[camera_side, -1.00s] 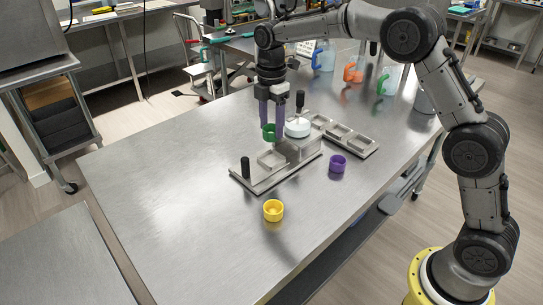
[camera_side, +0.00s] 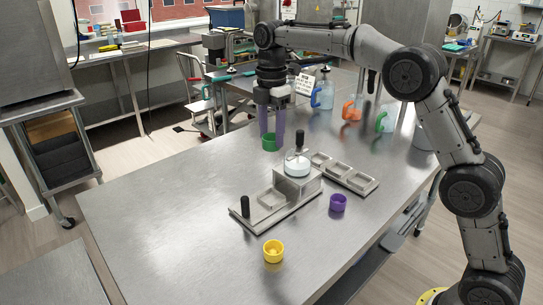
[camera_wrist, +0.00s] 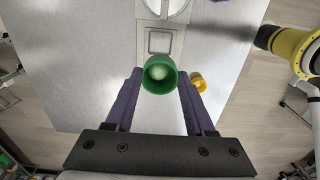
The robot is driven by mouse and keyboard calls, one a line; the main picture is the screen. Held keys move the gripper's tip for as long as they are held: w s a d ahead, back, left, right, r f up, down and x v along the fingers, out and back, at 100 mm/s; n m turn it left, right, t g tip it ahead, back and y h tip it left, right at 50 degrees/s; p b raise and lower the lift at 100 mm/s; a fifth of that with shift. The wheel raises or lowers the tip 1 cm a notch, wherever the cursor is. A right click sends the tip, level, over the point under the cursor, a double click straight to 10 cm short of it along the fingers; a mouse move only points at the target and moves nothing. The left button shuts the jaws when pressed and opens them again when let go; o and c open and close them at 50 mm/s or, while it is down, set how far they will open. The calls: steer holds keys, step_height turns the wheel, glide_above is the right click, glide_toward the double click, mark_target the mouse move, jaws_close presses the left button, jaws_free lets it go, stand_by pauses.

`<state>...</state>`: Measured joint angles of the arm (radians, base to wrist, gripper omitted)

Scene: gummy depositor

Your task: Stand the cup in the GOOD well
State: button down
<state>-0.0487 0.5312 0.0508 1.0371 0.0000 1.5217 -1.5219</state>
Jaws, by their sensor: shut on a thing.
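My gripper (camera_side: 271,138) is shut on a green cup (camera_side: 269,144) and holds it upright, raised behind the grey depositor base (camera_side: 262,218) in the side view. In the wrist view the cup (camera_wrist: 160,75) sits between the purple fingers, with something pale green inside. A tray with three square wells (camera_side: 357,186) lies behind and right of the depositor. No GOOD marking is readable on any well. The depositor base has one square well (camera_side: 270,198), seen in the wrist view just beyond the cup (camera_wrist: 160,42), and a raised block with a white hopper (camera_side: 298,168).
A yellow cup (camera_side: 273,252) stands in front of the depositor and a purple cup (camera_side: 338,203) to its right. A black upright handle (camera_side: 245,207) stands at the base's left end. Jugs (camera_side: 352,110) stand at the back. The table's left side is clear.

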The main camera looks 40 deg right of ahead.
steer(key=shift+d+r, duration=0.2)
steer(key=shift+r, duration=0.4)
steer(key=shift+d+r, duration=0.2)
steer(key=shift+r, duration=0.4)
steer(key=s+d+m, duration=0.2)
steer(key=d+m, duration=0.1)
steer(key=d, duration=0.9)
steer(key=s+d+m, duration=0.2)
steer(key=d+m, duration=0.1)
steer(key=d, duration=1)
step_height(320, 180, down, 11)
steer(key=shift+a, duration=0.35)
steer(key=shift+f, duration=0.1)
steer(key=shift+f, duration=3.1)
steer(key=shift+f, duration=0.2)
